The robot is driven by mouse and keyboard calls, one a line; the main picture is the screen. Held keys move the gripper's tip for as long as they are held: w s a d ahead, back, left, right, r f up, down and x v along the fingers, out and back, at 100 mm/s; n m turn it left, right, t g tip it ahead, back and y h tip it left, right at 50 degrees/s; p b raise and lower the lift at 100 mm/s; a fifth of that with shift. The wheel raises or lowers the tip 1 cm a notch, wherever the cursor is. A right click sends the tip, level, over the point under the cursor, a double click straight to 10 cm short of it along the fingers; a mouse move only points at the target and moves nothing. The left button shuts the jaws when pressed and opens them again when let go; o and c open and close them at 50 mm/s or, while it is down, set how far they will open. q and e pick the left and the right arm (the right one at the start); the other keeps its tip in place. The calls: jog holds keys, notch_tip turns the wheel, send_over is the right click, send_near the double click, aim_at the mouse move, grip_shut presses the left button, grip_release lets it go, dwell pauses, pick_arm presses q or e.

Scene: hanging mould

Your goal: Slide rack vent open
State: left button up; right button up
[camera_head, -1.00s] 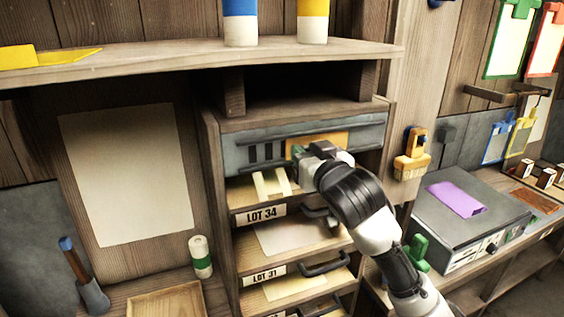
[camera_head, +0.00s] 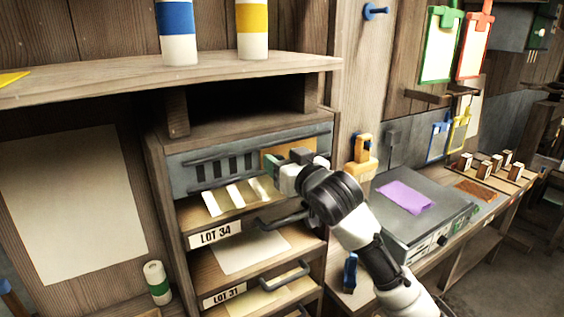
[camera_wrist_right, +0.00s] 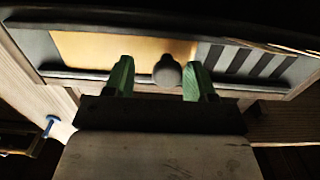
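The rack vent is a grey slotted panel (camera_head: 183,176) set in the wooden rack under its top board. Its yellow-orange slide plate (camera_head: 270,157) sits at the panel's right end, with several dark slots bare to its left. In the right wrist view the picture is turned, so the plate (camera_wrist_right: 120,48) is left and the slots right. A round dark knob (camera_wrist_right: 167,72) at the plate's edge stands between the green fingers of my right gripper (camera_wrist_right: 158,80). The fingers are spread, with the knob closer to the right-hand one. My right gripper (camera_head: 281,172) partly hides the plate in the head view. My left gripper is not in view.
Below the vent are trays with handles (camera_head: 286,219) and labels such as LOT 34 (camera_head: 215,235). A shelf (camera_head: 200,75) with two bottles juts out above. To the right, a grey box (camera_head: 410,225) with a purple cloth stands on a bench.

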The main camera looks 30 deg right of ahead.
jog(key=s+b, duration=0.3)
jog(key=s, duration=0.7)
jog(key=shift+s+d, duration=0.15)
jog(key=shift+s, duration=0.25)
